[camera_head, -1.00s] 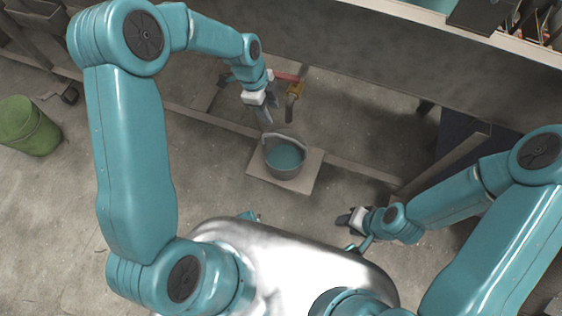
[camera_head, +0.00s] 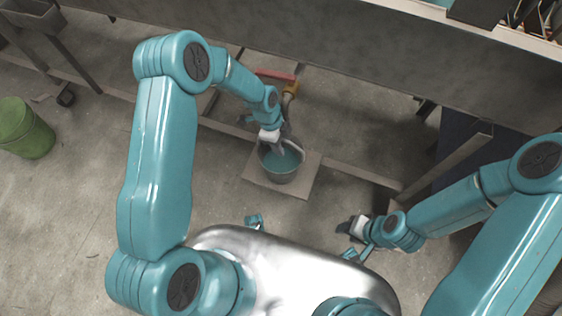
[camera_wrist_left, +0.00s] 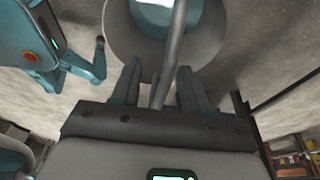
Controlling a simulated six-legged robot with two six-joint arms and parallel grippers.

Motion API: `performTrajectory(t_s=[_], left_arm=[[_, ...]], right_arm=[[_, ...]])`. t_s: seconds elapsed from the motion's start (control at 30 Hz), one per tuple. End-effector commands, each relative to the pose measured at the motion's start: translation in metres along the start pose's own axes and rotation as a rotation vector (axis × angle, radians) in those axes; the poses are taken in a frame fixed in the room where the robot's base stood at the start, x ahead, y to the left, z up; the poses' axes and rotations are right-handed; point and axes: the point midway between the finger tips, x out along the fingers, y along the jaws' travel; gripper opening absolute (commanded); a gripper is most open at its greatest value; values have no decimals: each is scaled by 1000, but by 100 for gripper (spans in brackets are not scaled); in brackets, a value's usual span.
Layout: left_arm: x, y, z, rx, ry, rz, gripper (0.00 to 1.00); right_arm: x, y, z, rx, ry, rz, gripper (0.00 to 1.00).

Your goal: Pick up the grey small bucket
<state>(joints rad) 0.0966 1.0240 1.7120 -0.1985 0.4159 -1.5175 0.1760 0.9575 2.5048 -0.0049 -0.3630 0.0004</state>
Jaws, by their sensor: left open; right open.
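The grey small bucket (camera_head: 281,174) stands on a flat board (camera_head: 302,181) on the floor, its inside teal. In the wrist view the bucket (camera_wrist_left: 212,43) fills the top middle, with its handle (camera_wrist_left: 172,55) running down between the fingers. My left gripper (camera_head: 284,149) is at the bucket's rim, its fingers apart on either side of the handle; in the wrist view the left gripper (camera_wrist_left: 160,88) shows open. Whether the fingers touch the handle I cannot tell. My right gripper (camera_head: 347,225) is low to the right of the board, apart from the bucket.
A green bucket (camera_head: 25,128) stands on the floor at the far left. A long grey bench panel (camera_head: 330,55) and a low floor rail (camera_head: 350,172) run behind the board. A red and yellow object (camera_head: 287,82) lies behind the bucket.

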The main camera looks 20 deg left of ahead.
Motion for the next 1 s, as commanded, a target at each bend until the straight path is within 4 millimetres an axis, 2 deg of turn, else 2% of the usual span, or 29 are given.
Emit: performTrajectory(t_s=[0.2, 0.23, 0.3, 0.37, 1.0], left_arm=[[4, -1, -2, 1, 0, -2, 44], [4, -1, -2, 1, 0, -2, 41], [4, -1, -2, 1, 0, -2, 18], [4, -1, -2, 1, 0, -2, 0], [4, -1, -2, 0, 0, -1, 0]], right_arm=[[1, 0, 0, 0, 0, 0, 43], [1, 0, 0, 0, 0, 0, 43], [1, 0, 0, 0, 0, 0, 43], [1, 0, 0, 0, 0, 0, 43], [1, 0, 0, 0, 0, 0, 43]])
